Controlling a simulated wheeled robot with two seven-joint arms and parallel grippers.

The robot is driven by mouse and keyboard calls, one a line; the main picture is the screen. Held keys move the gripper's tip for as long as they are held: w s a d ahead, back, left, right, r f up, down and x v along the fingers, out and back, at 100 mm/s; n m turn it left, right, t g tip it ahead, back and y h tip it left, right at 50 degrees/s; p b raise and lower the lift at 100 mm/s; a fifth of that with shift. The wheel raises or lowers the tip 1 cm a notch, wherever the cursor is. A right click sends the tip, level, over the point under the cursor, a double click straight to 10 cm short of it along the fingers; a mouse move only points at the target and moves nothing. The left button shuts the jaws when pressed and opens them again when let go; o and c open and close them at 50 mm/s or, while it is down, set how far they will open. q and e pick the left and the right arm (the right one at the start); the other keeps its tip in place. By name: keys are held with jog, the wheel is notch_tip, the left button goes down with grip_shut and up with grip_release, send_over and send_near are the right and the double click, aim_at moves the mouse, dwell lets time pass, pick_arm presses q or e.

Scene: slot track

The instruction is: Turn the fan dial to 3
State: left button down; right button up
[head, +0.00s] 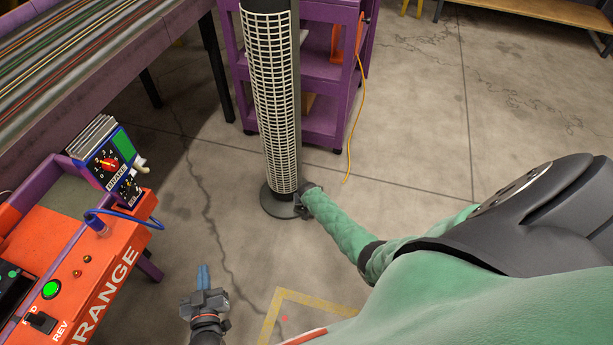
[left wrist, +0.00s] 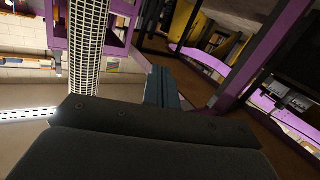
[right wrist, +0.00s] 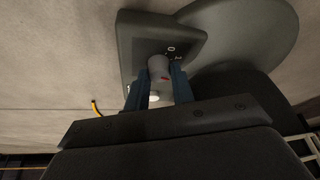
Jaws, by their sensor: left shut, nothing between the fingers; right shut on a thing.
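The tower fan (head: 270,95) stands upright on a round dark base (head: 275,206). The fan's grille also shows in the left wrist view (left wrist: 88,45). A 0 is printed beside the knob; other marks are partly hidden. My right gripper (right wrist: 160,82) is shut on the dial, its blue fingers on both sides. My left gripper (head: 203,275) is shut and empty, in front of the fan and left of it.
An orange control console (head: 70,280) with a brake dial box (head: 105,160) stands at the left. A purple shelf cart (head: 312,100) with an orange cord (head: 357,130) is behind the fan. The slot track table (head: 75,75) is at the upper left. Floor right of the cart is clear.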

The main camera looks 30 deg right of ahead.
jog(key=shift+w+m+h, duration=0.1)
jog(key=shift+m+h, duration=0.3)
jog(key=shift+m, duration=0.6)
pick_arm(q)
jog(key=s+f+g, duration=0.3)
jog(key=f, duration=0.6)
jog(key=shift+s+a+f+y+p, duration=0.15)
jog(key=shift+s+y+p, duration=0.15)
jog(key=shift+s+p, duration=0.1)
pick_arm(e)
jog(key=shift+m+g, duration=0.4)
jog(key=shift+m, duration=0.1)
jog(key=o, duration=1)
